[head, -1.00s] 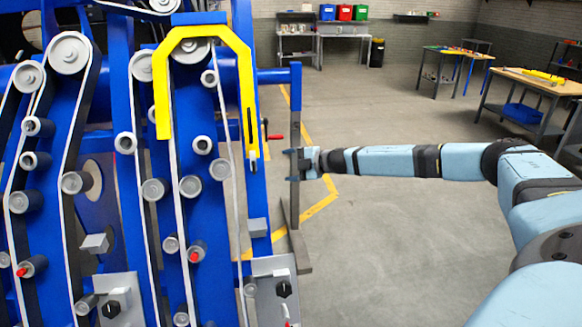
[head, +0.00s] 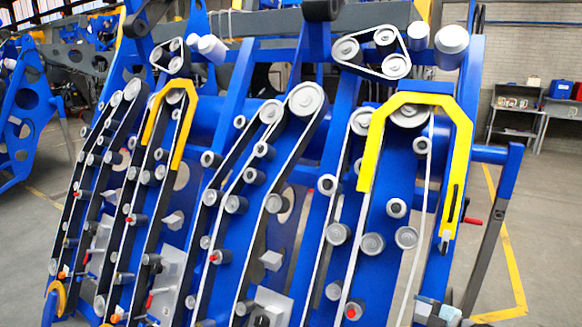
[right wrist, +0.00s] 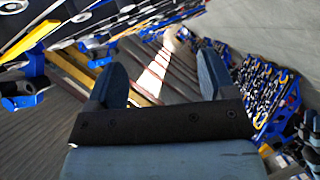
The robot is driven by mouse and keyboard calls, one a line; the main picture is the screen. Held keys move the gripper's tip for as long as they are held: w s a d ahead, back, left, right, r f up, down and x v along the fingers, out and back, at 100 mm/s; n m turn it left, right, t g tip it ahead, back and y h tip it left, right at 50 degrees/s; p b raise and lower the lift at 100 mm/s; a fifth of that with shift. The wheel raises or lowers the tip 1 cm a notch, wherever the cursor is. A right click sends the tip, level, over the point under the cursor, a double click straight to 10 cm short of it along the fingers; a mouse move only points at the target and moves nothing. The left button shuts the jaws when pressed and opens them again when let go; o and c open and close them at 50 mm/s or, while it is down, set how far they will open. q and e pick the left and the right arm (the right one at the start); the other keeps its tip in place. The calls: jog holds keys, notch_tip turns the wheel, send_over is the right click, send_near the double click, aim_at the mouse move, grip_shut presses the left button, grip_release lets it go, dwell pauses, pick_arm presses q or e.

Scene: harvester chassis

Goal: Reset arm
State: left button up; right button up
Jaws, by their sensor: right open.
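My right gripper (right wrist: 162,76) shows in the right wrist view with its two blue-grey fingers spread wide and nothing between them. In the head view only a light blue part of my right arm (head: 436,311) shows at the bottom edge, in front of the right end of the blue harvester chassis (head: 460,150); its fingers cannot be made out there. My left gripper is in neither view.
The chassis carries belts, rollers and yellow guards (head: 425,98), and a red-handled part (head: 472,220) sticks out at its right. A grey post (head: 485,255) stands beside it. Open floor with a yellow line (head: 512,265) lies to the right.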

jog(key=s+a+f+m, duration=0.3)
jog(key=s+a+f, duration=0.1)
jog(key=s+a, duration=0.45)
jog(key=s+a+f+m, duration=0.3)
jog(key=s+a+f, duration=0.2)
jog(key=s+a, duration=0.3)
jog(key=s+f+m+h, duration=0.2)
jog(key=s+m, duration=0.2)
jog(key=s, duration=0.4)
jog(key=s+d+f+m+g+h, duration=0.1)
jog(key=s+f+m+h, duration=0.2)
jog(key=s, duration=0.5)
jog(key=shift+d+m, duration=0.3)
jog(key=shift+m, duration=0.3)
